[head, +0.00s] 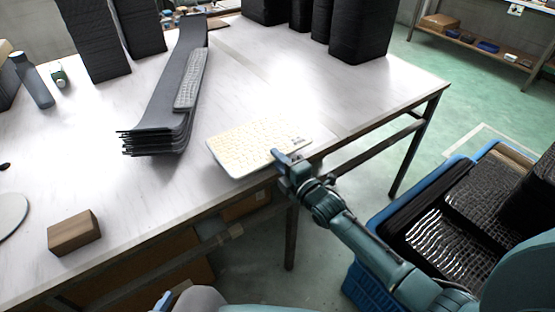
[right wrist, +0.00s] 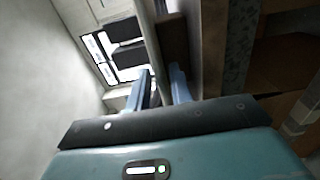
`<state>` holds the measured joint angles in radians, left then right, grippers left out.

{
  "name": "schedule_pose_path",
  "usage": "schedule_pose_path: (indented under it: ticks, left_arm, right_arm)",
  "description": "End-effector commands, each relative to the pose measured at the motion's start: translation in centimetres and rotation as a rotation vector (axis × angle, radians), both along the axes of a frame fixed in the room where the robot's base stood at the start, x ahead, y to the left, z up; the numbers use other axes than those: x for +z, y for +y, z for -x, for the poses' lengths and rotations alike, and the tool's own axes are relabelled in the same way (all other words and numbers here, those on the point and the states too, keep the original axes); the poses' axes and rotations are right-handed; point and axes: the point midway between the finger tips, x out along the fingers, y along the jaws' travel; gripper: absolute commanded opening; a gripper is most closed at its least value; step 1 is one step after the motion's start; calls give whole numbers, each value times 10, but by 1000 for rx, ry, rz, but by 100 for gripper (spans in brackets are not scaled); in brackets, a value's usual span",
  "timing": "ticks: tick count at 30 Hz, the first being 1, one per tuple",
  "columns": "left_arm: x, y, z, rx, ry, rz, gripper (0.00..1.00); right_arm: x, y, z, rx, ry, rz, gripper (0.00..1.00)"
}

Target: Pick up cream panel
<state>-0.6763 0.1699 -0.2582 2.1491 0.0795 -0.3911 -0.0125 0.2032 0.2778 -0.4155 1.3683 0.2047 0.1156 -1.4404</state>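The cream panel (head: 245,145) is a flat, pale, grid-textured piece lying on the white table near its front edge, in the head view. My right gripper (head: 287,158) is at the panel's near right edge, and it hides a little of that edge. In the right wrist view its two blue fingers (right wrist: 161,88) stand apart with a gap between them. I cannot tell there whether the panel's edge lies in the gap. A small blue and grey part at the bottom of the head view may be my left gripper (head: 165,300); its fingers cannot be made out.
A stack of long dark panels (head: 165,95) with a grey textured piece on it lies left of the cream panel. A brown block (head: 73,232) sits at the front left. Tall black stacks (head: 360,30) stand at the back. Blue crates (head: 375,290) with dark trays are at the right.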

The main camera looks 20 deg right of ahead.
Motion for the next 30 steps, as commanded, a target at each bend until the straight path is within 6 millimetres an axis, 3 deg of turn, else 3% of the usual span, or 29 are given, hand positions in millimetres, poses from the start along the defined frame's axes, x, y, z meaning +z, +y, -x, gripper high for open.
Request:
schedule_pose_path:
  ticks: [17, 30]
  left_arm:
    - [0, -1, 1, -6, 0, -4, 36]
    - [-2, -1, 1, -9, 3, -6, 36]
  right_arm:
    - [0, 0, 0, 0, 0, 0, 0]
    - [0, 0, 0, 0, 0, 0, 0]
